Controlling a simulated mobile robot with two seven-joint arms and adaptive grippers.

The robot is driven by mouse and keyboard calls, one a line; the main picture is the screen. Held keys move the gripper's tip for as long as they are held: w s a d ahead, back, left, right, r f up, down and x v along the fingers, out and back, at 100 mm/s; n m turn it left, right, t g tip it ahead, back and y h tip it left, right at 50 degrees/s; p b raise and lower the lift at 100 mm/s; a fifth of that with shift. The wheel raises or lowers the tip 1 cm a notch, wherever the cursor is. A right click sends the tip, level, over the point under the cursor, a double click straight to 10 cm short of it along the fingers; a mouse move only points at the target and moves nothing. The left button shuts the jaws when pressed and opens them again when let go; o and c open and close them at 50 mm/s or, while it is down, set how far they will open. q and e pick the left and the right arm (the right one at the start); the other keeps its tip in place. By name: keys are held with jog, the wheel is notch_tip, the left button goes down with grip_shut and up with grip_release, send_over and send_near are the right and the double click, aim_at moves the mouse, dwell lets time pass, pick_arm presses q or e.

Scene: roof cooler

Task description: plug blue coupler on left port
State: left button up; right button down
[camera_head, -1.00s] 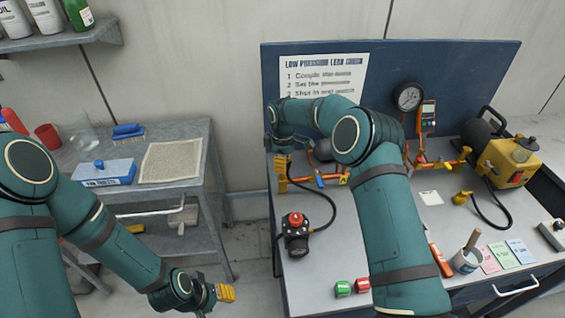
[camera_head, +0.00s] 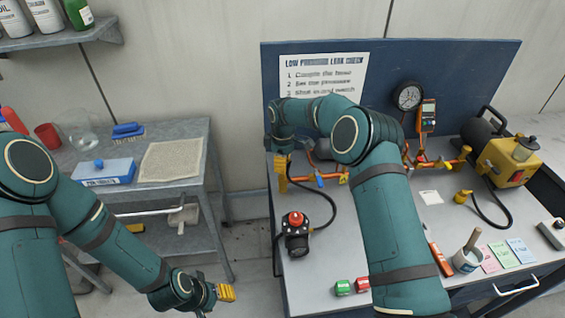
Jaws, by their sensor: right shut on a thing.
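My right gripper (camera_head: 281,173), with yellow fingers, is at the back left of the bench, beside the left end of the orange pipework (camera_head: 333,180). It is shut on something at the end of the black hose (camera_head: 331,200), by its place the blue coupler. The coupler itself and the left port are too small or hidden to make out, so I cannot tell whether they touch. A small blue part (camera_head: 320,181) shows on the pipework. My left gripper (camera_head: 226,293) hangs low, away from the bench; its finger gap is unclear.
A black regulator with a red knob (camera_head: 295,233) stands in front of the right gripper. A gauge (camera_head: 408,97) and a yellow pump (camera_head: 507,160) are farther right. My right arm crosses the bench.

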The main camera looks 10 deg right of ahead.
jog(key=shift+f+b, duration=0.5)
jog(key=shift+f, duration=0.45)
dwell(0.6)
jog(key=c, duration=0.6)
grip_release()
